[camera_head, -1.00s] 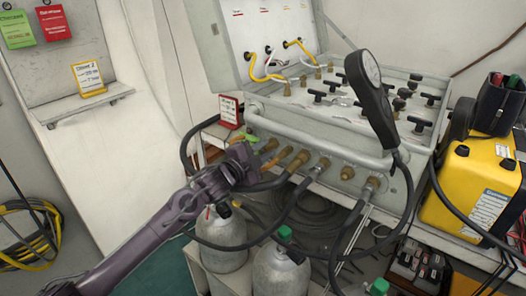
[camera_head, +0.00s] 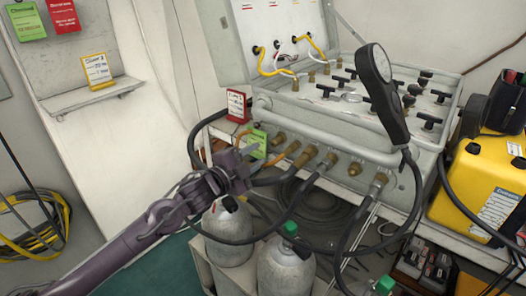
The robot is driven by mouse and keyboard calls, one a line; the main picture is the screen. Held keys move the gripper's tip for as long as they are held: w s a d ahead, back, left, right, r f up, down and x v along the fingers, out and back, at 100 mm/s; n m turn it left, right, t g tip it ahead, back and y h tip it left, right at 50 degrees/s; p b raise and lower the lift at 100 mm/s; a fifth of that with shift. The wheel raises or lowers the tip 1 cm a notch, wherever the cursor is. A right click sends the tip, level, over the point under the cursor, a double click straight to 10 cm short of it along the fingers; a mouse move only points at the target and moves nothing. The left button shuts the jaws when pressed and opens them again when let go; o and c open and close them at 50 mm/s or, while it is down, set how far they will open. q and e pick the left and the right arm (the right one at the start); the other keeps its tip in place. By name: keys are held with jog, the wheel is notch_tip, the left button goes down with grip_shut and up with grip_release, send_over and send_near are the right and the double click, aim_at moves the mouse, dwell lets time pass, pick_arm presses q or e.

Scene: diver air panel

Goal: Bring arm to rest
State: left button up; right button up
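My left arm comes in from the lower left in the head view. My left gripper (camera_head: 243,167) is at the left end of the air panel's (camera_head: 340,135) front, beside the brass fittings. A green tag (camera_head: 257,143) shows just above the gripper, at the panel front. The gripper's fingers are small and dark against the hoses, so I cannot tell whether they are open or shut, or whether they touch anything. My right gripper is not in view.
A black handheld gauge (camera_head: 383,95) stands over the panel. Black hoses run from the fittings. Grey cylinders (camera_head: 286,270) stand below. A red tag card (camera_head: 237,106) stands left of the panel. A yellow case (camera_head: 480,190) is at right. A wall shelf (camera_head: 92,104) is at left.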

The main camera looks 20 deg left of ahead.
pick_arm(q)
jog(key=shift+s+a, duration=0.1)
jog(key=shift+s, duration=0.3)
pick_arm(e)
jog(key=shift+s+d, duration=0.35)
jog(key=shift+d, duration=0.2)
